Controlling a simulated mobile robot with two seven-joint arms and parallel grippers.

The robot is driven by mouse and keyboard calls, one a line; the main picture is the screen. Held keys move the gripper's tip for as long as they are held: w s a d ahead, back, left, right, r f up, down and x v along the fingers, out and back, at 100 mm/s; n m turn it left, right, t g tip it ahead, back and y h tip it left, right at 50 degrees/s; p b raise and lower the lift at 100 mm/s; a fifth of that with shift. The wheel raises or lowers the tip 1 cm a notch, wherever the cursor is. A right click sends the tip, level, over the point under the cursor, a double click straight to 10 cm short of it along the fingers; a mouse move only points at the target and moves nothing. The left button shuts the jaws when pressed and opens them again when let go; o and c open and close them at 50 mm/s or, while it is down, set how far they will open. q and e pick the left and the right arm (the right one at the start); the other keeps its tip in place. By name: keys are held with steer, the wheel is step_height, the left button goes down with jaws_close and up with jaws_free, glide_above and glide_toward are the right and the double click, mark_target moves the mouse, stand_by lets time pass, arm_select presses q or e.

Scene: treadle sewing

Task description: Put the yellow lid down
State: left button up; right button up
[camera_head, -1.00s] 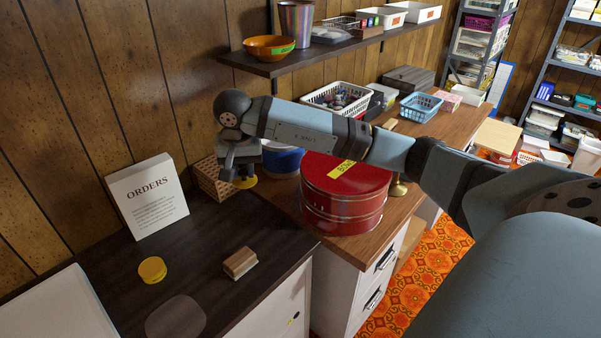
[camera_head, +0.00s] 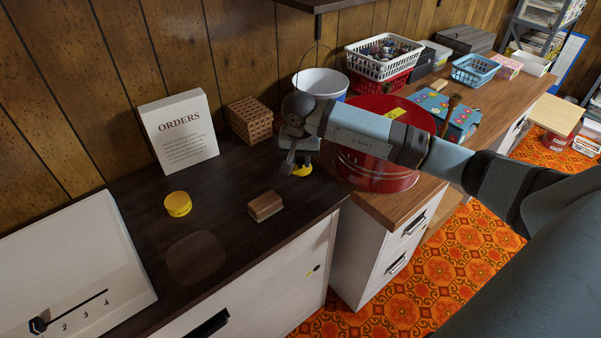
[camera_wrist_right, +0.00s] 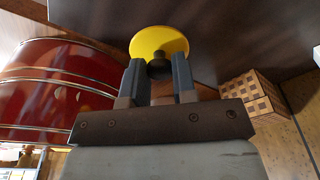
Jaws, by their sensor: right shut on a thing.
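The yellow lid (camera_head: 302,170) is a round disc with a dark knob; its face shows in the right wrist view (camera_wrist_right: 158,40). My right gripper (camera_wrist_right: 157,80) is shut on the knob, with one finger on each side of it. In the head view my right gripper (camera_head: 299,160) is at the right end of the dark counter (camera_head: 235,225), left of the red tin (camera_head: 372,175). I cannot tell whether the lid touches the counter. A second round yellow thing (camera_head: 178,204) sits on the counter. My left gripper is not in view.
A brown block (camera_head: 265,205), a woven box (camera_head: 250,120) and an ORDERS sign (camera_head: 180,132) stand on the counter. A white bucket (camera_head: 320,83) is behind my right gripper. A white board (camera_head: 70,265) lies at left.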

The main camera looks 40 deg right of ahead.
mark_target(300, 167)
step_height(300, 167, down, 5)
steer(key=shift+r, duration=0.15)
steer(key=shift+f, duration=0.25)
steer(key=shift+f+b, duration=0.15)
steer(key=shift+b, duration=0.25)
steer(key=o, duration=0.9)
steer(key=shift+r, duration=0.25)
